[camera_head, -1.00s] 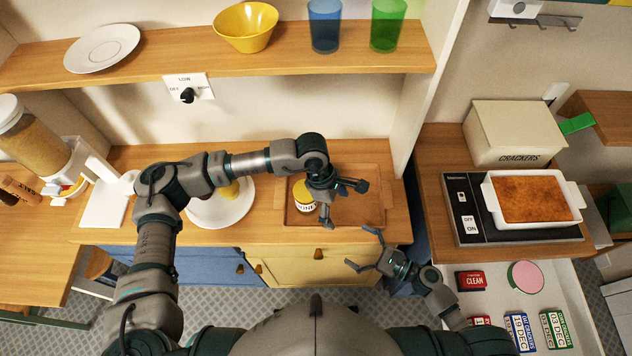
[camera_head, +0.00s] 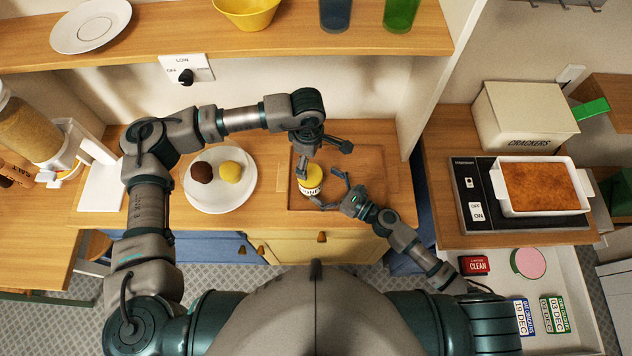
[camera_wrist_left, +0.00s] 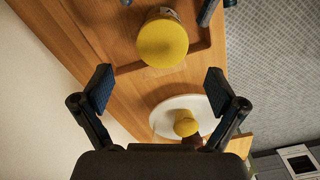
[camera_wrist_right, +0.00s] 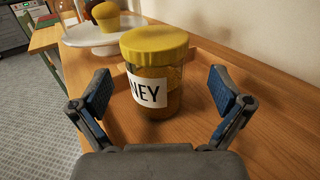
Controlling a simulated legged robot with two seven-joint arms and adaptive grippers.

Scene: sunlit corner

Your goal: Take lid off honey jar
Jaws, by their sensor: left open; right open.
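The honey jar (camera_head: 311,180) stands upright in the wooden tray (camera_head: 378,190), with its yellow lid (camera_wrist_right: 154,42) on. The right wrist view shows its white label (camera_wrist_right: 147,91) between the open fingers of my right gripper (camera_wrist_right: 160,98), beyond the fingertips. In the head view my right gripper (camera_head: 328,189) is open beside the jar, low on its right. My left gripper (camera_head: 322,155) is open above and behind the jar. In the left wrist view the lid (camera_wrist_left: 162,40) lies ahead of the open left fingers (camera_wrist_left: 160,90). Neither gripper visibly holds anything.
A white plate (camera_head: 213,205) with a yellow cupcake (camera_head: 230,172) and a dark one (camera_head: 202,172) stands left of the tray. The shelf (camera_head: 290,32) is above the counter. A side wall divides off the cracker box (camera_head: 525,115) and baking dish (camera_head: 540,190).

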